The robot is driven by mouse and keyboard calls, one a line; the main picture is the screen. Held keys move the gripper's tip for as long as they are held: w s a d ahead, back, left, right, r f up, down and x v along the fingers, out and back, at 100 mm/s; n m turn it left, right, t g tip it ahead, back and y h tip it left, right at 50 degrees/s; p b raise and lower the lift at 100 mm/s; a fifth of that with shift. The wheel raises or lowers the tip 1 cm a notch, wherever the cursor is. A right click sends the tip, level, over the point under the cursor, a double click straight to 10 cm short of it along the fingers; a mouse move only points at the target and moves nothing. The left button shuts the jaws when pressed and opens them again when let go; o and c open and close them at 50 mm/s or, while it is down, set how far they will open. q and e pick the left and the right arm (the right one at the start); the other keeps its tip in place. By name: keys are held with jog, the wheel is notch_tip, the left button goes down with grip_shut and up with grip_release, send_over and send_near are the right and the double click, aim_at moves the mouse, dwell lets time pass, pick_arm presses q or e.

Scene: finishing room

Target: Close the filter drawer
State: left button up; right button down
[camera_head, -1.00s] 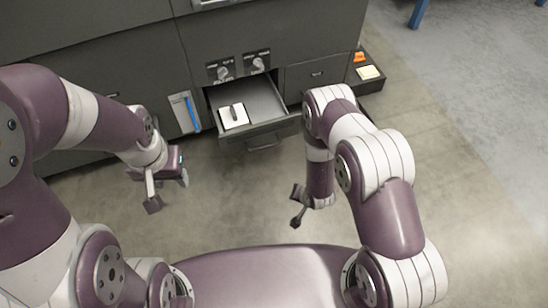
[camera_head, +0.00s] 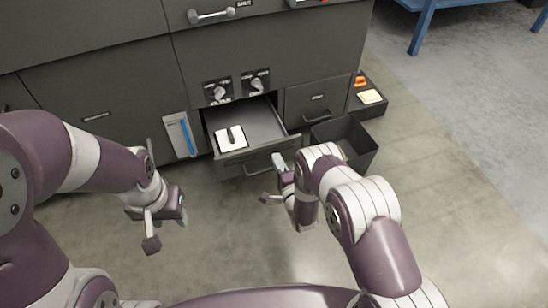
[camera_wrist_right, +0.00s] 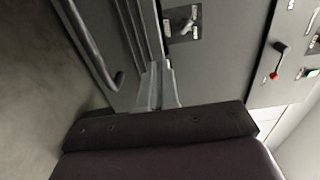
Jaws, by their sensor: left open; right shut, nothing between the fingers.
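The open drawer (camera_head: 232,165), a dark grey one, juts out from the low part of the grey cabinet; it seems to be the filter drawer. My left gripper (camera_head: 181,213) is open and empty, left of the drawer above the floor.
Two knobs (camera_head: 237,88) sit above the drawer. A shut drawer (camera_head: 318,98) is to its right, with a dark open bin (camera_head: 345,137) on the floor before it. A panel with a blue strip (camera_head: 182,135) is at the left.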

aim_at(271, 146)
jog(key=b+x, duration=0.1)
jog(key=x, duration=0.1)
jog(key=shift+w+a+f, duration=0.1)
jog(key=shift+w+f, duration=0.05)
jog(key=shift+w, duration=0.2)
pick_arm(q)
jog(key=shift+f, duration=1.05)
pick_arm(e)
jog(key=shift+w+a+r, duration=0.15)
jog(key=shift+w+r, duration=0.05)
jog(key=shift+w, duration=0.35)
pick_arm(q)
jog(key=shift+f+b, duration=0.1)
jog(key=shift+b, duration=0.25)
pick_arm(e)
jog(key=shift+w, duration=0.1)
